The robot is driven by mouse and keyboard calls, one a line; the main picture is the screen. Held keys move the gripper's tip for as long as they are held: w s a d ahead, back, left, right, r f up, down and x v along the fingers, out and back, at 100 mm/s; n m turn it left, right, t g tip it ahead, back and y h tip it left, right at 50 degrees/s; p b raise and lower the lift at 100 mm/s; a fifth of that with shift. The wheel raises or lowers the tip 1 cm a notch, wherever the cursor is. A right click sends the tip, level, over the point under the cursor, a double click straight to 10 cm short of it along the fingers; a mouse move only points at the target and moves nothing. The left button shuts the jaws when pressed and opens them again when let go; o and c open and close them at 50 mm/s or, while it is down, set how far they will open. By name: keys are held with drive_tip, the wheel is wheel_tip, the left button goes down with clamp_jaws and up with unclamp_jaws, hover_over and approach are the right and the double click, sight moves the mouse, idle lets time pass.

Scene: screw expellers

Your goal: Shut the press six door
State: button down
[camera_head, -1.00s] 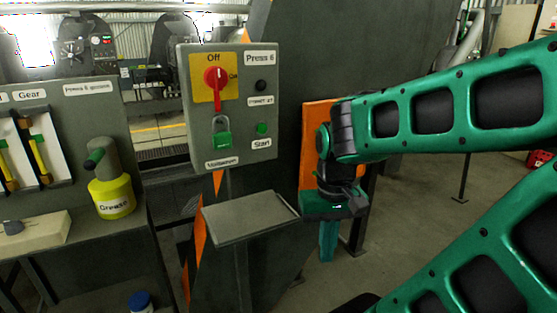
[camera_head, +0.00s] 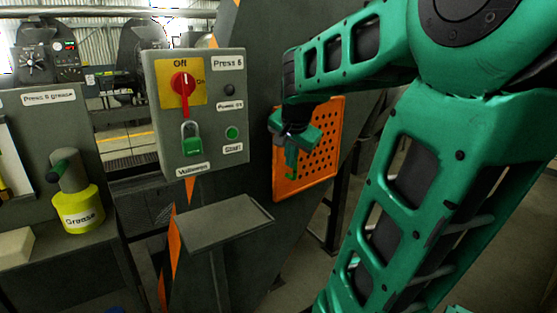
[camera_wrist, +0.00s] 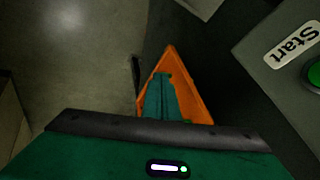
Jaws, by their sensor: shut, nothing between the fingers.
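The orange door (camera_head: 318,165) with rows of round holes stands on the right side of the dark grey press body in the head view. I cannot tell how far it is from its frame. My gripper (camera_head: 291,172) is in front of its left half, pointing down, its green fingers shut with nothing between them. In the wrist view the fingers (camera_wrist: 160,98) overlap the orange door (camera_wrist: 190,88), which shows as a narrow wedge. Whether they touch it cannot be told.
The Press 6 control box (camera_head: 207,140), with a red switch and a green padlock (camera_head: 192,146), stands left of my gripper. A grey shelf (camera_head: 215,222) juts out below it. A yellow grease can (camera_head: 78,212) stands on the left bench. The floor at right is partly open.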

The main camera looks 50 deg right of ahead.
drive_tip(key=w+d+r+m+h, duration=0.1)
drive_tip(key=w+d+r+m, duration=0.1)
drive_tip(key=d, duration=0.1)
approach(281, 165)
drive_tip(key=shift+t, duration=0.4)
drive_tip(key=shift+s+x, duration=0.15)
drive_tip(key=shift+x, duration=0.95)
drive_tip(key=shift+s+x, duration=0.15)
drive_tip(key=shift+x, duration=1)
drive_tip(key=shift+d, duration=0.15)
